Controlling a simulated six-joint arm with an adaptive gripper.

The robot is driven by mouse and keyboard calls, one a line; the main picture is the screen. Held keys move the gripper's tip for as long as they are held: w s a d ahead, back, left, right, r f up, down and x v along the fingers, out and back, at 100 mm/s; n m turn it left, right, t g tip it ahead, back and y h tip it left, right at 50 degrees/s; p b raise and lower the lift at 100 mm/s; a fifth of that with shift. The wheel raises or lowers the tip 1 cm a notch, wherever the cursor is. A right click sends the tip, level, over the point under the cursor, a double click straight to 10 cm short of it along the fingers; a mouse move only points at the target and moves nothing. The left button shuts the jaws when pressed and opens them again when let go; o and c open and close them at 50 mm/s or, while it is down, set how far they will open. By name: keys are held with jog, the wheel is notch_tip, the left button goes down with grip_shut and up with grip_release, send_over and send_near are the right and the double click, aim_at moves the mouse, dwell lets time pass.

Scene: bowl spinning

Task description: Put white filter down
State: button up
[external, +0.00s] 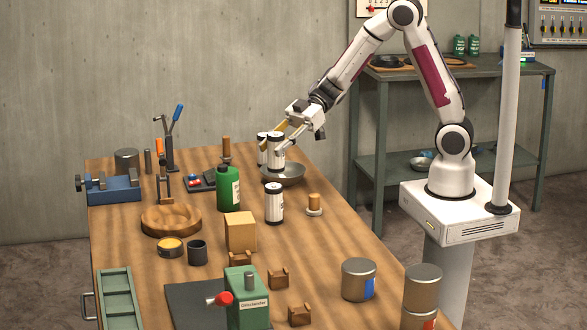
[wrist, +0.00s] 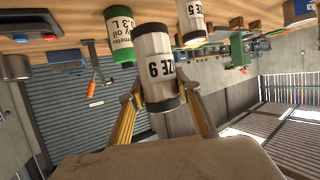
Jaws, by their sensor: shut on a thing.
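My gripper (external: 281,141) is shut on a white filter (external: 276,153), a white cylinder with dark ends. It is nearly upright, above or beside the grey metal bowl (external: 290,176); I cannot tell whether it touches anything below. In the wrist view my gripper (wrist: 160,97) has yellow fingers on both sides of the held white filter (wrist: 155,58), which bears black lettering. A similar white filter (external: 262,151) stands just behind, partly hidden. Another white filter (external: 274,204) stands upright nearer the table's middle.
A green bottle (external: 228,190) stands left of the near filter. A small brass-topped piece (external: 314,204) is to its right. A wooden block (external: 240,231) and wooden bowl (external: 170,221) lie nearer. Bare tabletop (external: 325,243) shows at the right.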

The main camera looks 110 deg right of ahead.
jog(key=shift+w, duration=0.1)
jog(key=w+a+r, duration=0.4)
jog(key=w+a, duration=0.4)
jog(key=a, duration=0.4)
jog(key=w+a+r+n+y, duration=0.1)
jog(key=w+a+r, duration=0.4)
jog(key=a, duration=0.7)
jog(key=w, duration=0.2)
jog(key=shift+w+g, duration=0.4)
jog(key=shift+f, duration=0.15)
send_over(239, 218)
notch_tip(239, 218, down, 6)
jog(key=shift+f, duration=0.2)
jog(key=shift+f, duration=1.75)
jog(key=shift+f, duration=0.1)
